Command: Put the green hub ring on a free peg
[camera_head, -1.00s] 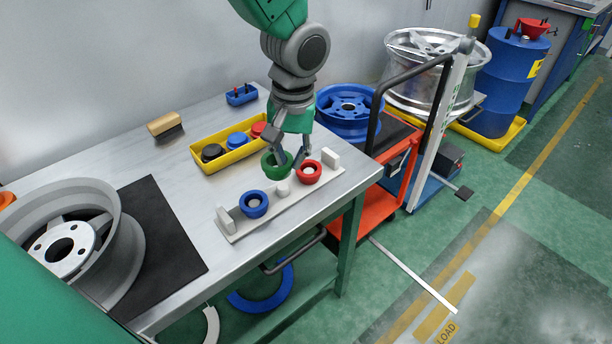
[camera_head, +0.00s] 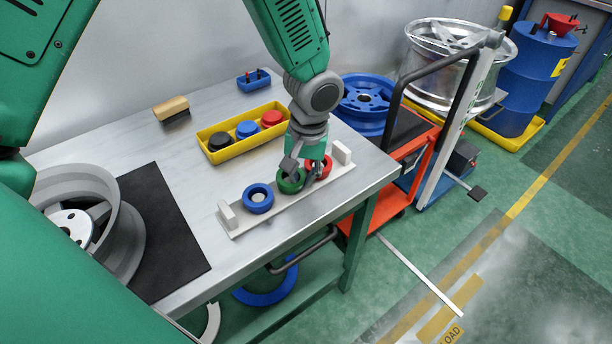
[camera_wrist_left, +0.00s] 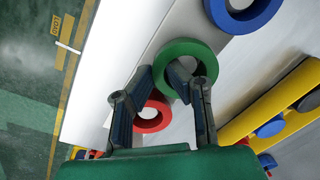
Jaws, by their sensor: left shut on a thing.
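The green hub ring (camera_head: 284,185) is gripped at its rim by my left gripper (camera_head: 302,175). It is over the middle of the pale peg rack (camera_head: 236,229), between a blue ring (camera_head: 249,205) and a red ring (camera_head: 325,163), each on an outer peg. The middle peg is hidden now, so I cannot tell whether the green ring is around it or just above. In the left wrist view the green ring (camera_wrist_left: 187,46) lies between the blue ring (camera_wrist_left: 228,22) and the red ring (camera_wrist_left: 150,125). My right gripper is not in view.
A yellow tray (camera_head: 222,158) with black, blue and red pieces stands behind the rack. A brush (camera_head: 172,108) and a small blue holder (camera_head: 254,82) are farther back. A grey wheel (camera_head: 110,215) sits on a black mat (camera_head: 175,235) at left. The table's front edge is close to the rack.

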